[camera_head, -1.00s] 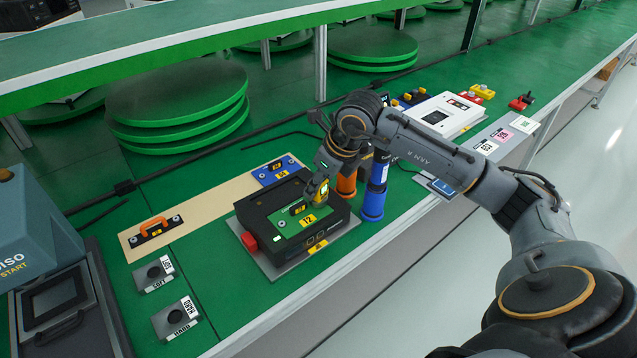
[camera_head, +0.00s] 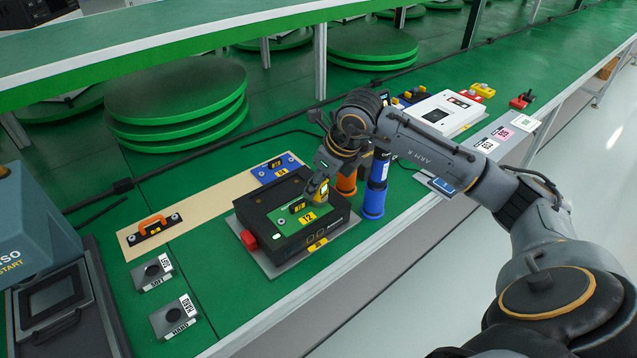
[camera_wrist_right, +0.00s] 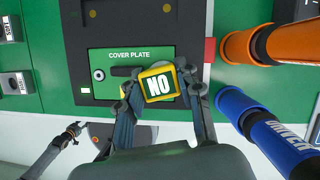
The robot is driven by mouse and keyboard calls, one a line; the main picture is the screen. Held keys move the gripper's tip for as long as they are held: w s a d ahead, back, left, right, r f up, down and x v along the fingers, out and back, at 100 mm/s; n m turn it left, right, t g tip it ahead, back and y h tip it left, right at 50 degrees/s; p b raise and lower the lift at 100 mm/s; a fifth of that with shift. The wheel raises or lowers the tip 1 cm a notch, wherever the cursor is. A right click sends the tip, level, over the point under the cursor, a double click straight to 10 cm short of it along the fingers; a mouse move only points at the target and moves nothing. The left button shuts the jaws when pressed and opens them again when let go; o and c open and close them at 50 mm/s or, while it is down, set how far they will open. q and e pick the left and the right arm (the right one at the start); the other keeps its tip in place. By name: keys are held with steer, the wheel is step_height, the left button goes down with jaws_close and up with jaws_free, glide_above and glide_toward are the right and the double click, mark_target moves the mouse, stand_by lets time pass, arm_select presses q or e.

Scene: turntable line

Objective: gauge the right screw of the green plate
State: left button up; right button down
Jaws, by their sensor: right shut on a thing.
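The green plate (camera_head: 292,221) lies on top of the black box (camera_head: 268,240); the wrist view shows the plate (camera_wrist_right: 105,92) lettered "COVER PLATE". Its left screw (camera_wrist_right: 99,75) is bare. My right gripper (camera_head: 320,184) is shut on a yellow gauge (camera_head: 323,191) over the plate's right end. The gauge (camera_wrist_right: 157,84) reads "NO" on a green display in the wrist view. The right screw is hidden beneath the gauge and fingers, so I cannot tell contact. A small arm end, seemingly my left gripper (camera_wrist_right: 73,131), shows at the wrist view's lower left; its jaws are unclear.
An orange driver (camera_head: 346,184) and a blue driver (camera_head: 373,195) stand close right of the box. A blue plate (camera_head: 268,178) and a plate with an orange handle (camera_head: 150,229) lie behind and left.

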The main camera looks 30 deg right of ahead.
steer(key=c, duration=0.8)
jaws_free()
steer(key=v, duration=1.2)
